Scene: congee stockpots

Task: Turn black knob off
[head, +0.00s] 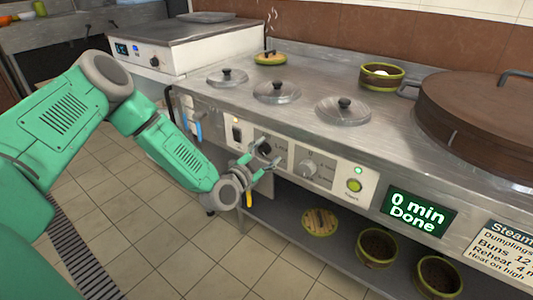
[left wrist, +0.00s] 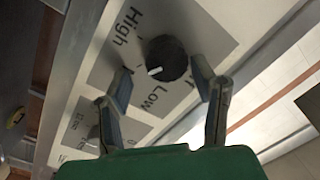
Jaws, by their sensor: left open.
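The black knob (head: 265,148) is on the front panel of the steel counter, left of a grey knob (head: 309,168). In the left wrist view the black knob (left wrist: 166,58) has a white pointer mark, with the words High and Low printed near it. My left gripper (head: 262,165) is at the panel, just in front of the black knob and partly over it. In the left wrist view my left gripper (left wrist: 161,90) is open, its two fingers apart on either side below the knob. I cannot tell whether they touch it. My right gripper is not in view.
A green lit button (head: 354,185) and a display reading 0 min Done (head: 417,211) are right of the knobs. Lidded pots (head: 277,91) and a large brown lid (head: 480,110) are on the counter top. The tiled floor in front is clear.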

